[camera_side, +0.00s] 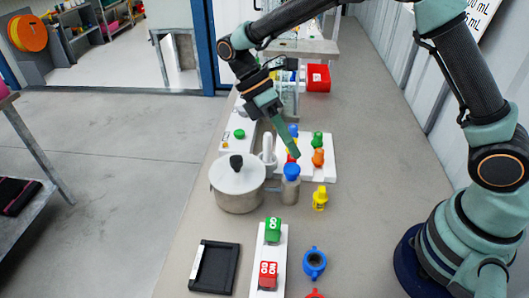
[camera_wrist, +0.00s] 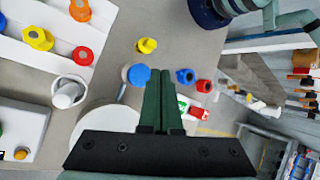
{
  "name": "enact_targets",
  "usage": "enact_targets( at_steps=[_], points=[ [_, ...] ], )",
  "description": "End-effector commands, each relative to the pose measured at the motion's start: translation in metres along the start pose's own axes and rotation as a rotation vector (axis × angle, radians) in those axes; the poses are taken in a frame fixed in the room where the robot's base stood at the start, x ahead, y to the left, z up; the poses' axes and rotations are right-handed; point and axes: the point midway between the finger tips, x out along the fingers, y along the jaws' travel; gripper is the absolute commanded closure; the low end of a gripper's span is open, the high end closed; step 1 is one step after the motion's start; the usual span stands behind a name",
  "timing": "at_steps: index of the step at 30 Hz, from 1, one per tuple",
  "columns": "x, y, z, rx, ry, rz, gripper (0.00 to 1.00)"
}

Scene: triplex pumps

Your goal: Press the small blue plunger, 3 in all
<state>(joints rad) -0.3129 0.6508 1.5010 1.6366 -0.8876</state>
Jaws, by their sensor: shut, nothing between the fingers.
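My gripper (camera_side: 296,155) is shut and empty, pointing down near the front edge of a white board of coloured plungers. In the wrist view its fingertips (camera_wrist: 159,72) appear just right of a blue round top (camera_wrist: 138,75). That top (camera_side: 291,171) sits on a grey cylinder beside the pot; contact is not visible, and the tips look above it. I cannot tell which blue part is the small plunger.
A lidded pot (camera_side: 237,187) stands left of the grey cylinder. A yellow piece (camera_side: 320,198), a blue ring-shaped piece (camera_side: 314,263) and a white strip with green (camera_side: 273,229) and red (camera_side: 268,275) blocks lie nearer the front. A black tray (camera_side: 214,267) is at front left.

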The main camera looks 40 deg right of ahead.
Motion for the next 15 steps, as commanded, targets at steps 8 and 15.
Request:
enact_targets(
  at_steps=[8, 15],
  points=[
    [0.015, 0.009, -0.007, 0.0, 0.0, 0.0, 1.0],
    [0.016, 0.009, -0.008, 0.0, 0.0, 0.0, 1.0]
  ],
)
